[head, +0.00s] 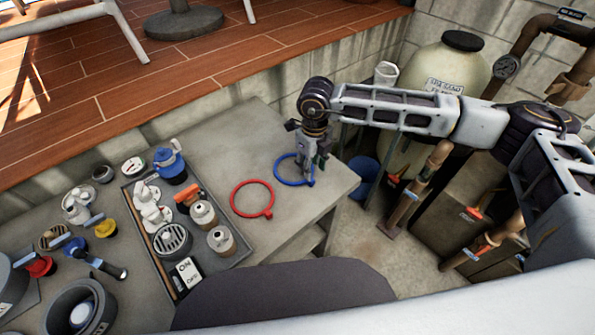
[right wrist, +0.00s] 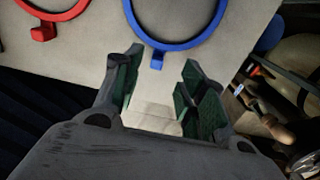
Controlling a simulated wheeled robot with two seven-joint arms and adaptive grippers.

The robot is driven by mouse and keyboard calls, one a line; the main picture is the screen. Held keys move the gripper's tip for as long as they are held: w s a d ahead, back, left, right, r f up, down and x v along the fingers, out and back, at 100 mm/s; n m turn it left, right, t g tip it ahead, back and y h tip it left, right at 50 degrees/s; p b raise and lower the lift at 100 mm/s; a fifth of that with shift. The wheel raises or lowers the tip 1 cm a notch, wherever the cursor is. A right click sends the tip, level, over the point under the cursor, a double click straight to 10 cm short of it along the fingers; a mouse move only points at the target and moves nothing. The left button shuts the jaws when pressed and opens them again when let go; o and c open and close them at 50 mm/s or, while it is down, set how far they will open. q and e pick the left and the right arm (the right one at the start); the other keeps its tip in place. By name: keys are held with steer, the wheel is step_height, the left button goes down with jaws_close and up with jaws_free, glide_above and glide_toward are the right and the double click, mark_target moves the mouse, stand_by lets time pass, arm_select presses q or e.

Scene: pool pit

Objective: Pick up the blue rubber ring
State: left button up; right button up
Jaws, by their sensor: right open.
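The blue rubber ring (head: 281,178) lies flat on the grey bench top, near its right end. In the right wrist view the blue ring (right wrist: 158,50) is at the top, with its small tab pointing down between the fingers. My right gripper (head: 316,176) is over the ring's right side in the head view, pointing down. In the right wrist view my right gripper (right wrist: 160,72) is open, with its fingers on either side of the tab and nothing gripped. I cannot tell the exact height above the bench. My left gripper is not in view.
A red ring (head: 252,199) lies just left of the blue one. A tray (head: 164,262) with valves and fittings stands further left on the bench (head: 245,130). The bench edge drops off at the right, near pipes (head: 414,195) and a tank (head: 443,75).

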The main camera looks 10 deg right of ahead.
mark_target(312, 182)
steer(key=shift+f, duration=0.15)
steer(key=shift+s+f+p, duration=0.15)
steer(key=shift+f+p, duration=0.15)
steer(key=shift+f, duration=0.35)
step_height(312, 182, down, 3)
steer(key=shift+a+r+p, duration=0.1)
steer(key=shift+r+p, duration=0.05)
steer(key=shift+p, duration=0.2)
steer(key=shift+f, duration=0.45)
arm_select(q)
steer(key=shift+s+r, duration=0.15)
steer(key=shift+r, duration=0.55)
arm_select(e)
jaws_close()
